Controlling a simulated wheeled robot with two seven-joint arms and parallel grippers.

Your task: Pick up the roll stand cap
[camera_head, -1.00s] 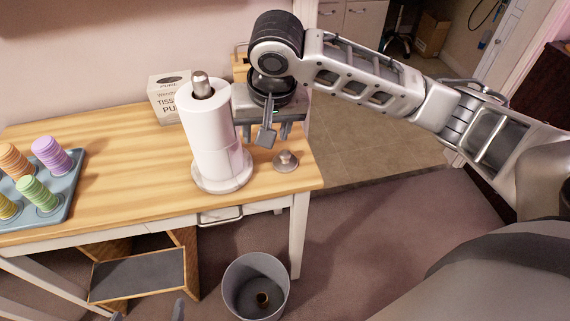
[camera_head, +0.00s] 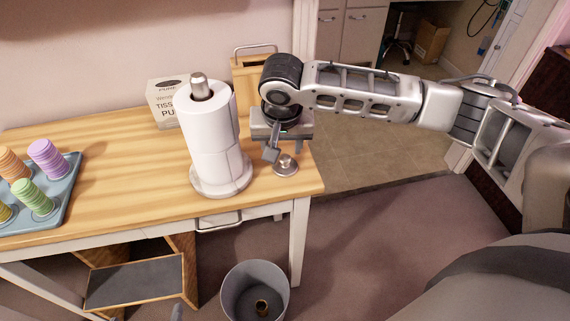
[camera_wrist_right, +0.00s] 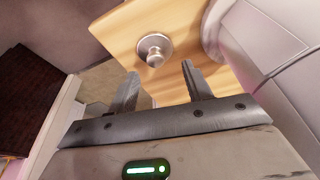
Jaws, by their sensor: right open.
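The roll stand cap (camera_head: 285,166), a small metal disc with a knob, lies on the table near its right edge, just right of the paper roll's base. It also shows in the right wrist view (camera_wrist_right: 153,49), beyond the fingertips. My right gripper (camera_head: 278,150) is open and empty, above and close to the cap. In the right wrist view its two fingers (camera_wrist_right: 159,74) are spread apart, with the cap ahead of the gap.
The paper roll (camera_head: 212,140) stands upright on its round base (camera_head: 222,184), close left of my right gripper. A tissue box (camera_head: 163,104) is behind it. A blue tray (camera_head: 65,185) holds stacked discs. A bin (camera_head: 255,275) stands below the table's front edge.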

